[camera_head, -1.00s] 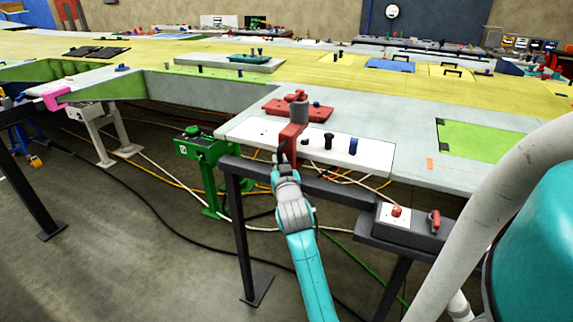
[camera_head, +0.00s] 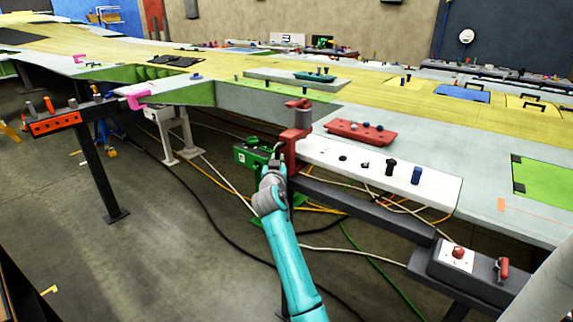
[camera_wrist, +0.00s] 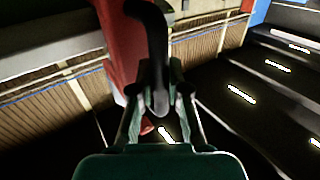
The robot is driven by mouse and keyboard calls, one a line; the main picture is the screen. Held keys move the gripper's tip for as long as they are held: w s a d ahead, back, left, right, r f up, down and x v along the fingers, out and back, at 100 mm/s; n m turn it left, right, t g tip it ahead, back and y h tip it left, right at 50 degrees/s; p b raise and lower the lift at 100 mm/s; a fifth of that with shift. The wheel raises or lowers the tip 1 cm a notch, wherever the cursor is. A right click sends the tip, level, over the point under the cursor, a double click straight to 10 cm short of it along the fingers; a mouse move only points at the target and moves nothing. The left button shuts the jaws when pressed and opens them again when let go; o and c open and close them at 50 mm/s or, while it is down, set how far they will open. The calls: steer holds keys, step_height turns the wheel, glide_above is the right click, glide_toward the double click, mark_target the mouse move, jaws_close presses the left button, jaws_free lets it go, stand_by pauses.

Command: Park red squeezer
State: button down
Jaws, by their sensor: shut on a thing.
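The red squeezer (camera_head: 294,146) is upright at the left end of the white panel in the head view, with a wider red head on top. In the wrist view the squeezer's red body (camera_wrist: 122,45) rises between and left of the fingers. My gripper also shows there (camera_wrist: 159,98), closed around a dark curved piece (camera_wrist: 150,20) beside the red body. Whether the squeezer touches the panel is hard to tell.
An orange rack (camera_head: 55,124) with several tools stands at the far left. The white panel (camera_head: 435,187) carries dark and blue pegs. A red tray (camera_head: 350,133) lies behind it. A green machine (camera_head: 252,154) stands below left. A button box (camera_head: 470,262) is at the lower right.

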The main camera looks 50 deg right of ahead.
steer(key=shift+w+a+r, duration=0.1)
steer(key=shift+w+r, duration=0.05)
steer(key=shift+w, duration=0.1)
steer(key=c, duration=1.1)
jaws_free()
steer(key=shift+w, duration=0.15)
steer(key=shift+c, duration=0.2)
steer(key=v, duration=1.2)
